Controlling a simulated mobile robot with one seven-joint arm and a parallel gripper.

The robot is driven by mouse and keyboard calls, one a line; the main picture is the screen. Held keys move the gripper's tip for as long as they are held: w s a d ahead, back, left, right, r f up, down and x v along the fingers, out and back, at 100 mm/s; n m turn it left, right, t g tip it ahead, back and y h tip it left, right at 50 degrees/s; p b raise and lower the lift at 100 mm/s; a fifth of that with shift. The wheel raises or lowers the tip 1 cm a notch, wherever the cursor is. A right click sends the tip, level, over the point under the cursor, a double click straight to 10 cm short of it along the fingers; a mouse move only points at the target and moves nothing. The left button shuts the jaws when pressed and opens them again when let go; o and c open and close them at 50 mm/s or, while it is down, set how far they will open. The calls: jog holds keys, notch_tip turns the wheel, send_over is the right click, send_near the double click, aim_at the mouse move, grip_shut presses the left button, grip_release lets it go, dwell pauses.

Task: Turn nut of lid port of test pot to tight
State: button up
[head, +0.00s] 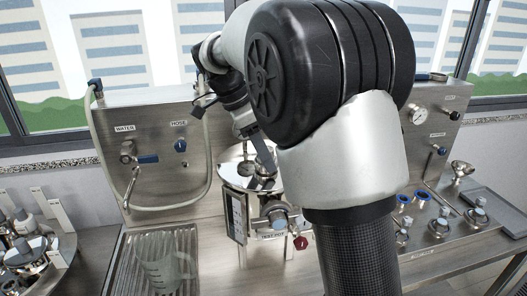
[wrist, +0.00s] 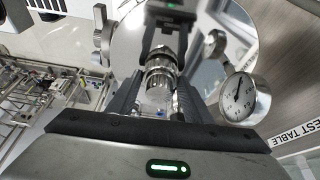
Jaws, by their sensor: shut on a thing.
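The test pot (head: 234,208) is a steel vessel standing on the bench in the middle of the head view, with a shiny round lid (head: 235,164). In the wrist view the lid (wrist: 205,38) fills the top middle. The nut of the lid port (wrist: 160,77) is a ribbed metal piece between my fingers. My gripper (wrist: 161,85) is shut on the nut from both sides. In the head view my gripper (head: 262,160) comes down at the lid from the upper left, and my arm hides the pot's right side. The nut is too small to make out there.
A pressure gauge (wrist: 238,96) sits right of my gripper, close to it. Clamp knobs (wrist: 101,38) stand at the lid's edge. A panel with a water tap (head: 131,165) and hose stands behind left. A clear jug (head: 163,270) stands on the drain grid (head: 125,262).

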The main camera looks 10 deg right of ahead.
jog(key=shift+o, duration=0.2)
jog(key=shift+m, duration=0.6)
jog(key=o, duration=1)
jog(key=p+v, duration=0.1)
jog(key=v, duration=0.4)
jog(key=p+v, duration=0.1)
jog(key=v, duration=0.5)
jog(key=p+v, duration=0.1)
jog(key=v, duration=0.5)
jog(key=shift+w+a+r, duration=0.15)
jog(key=shift+w, duration=0.2)
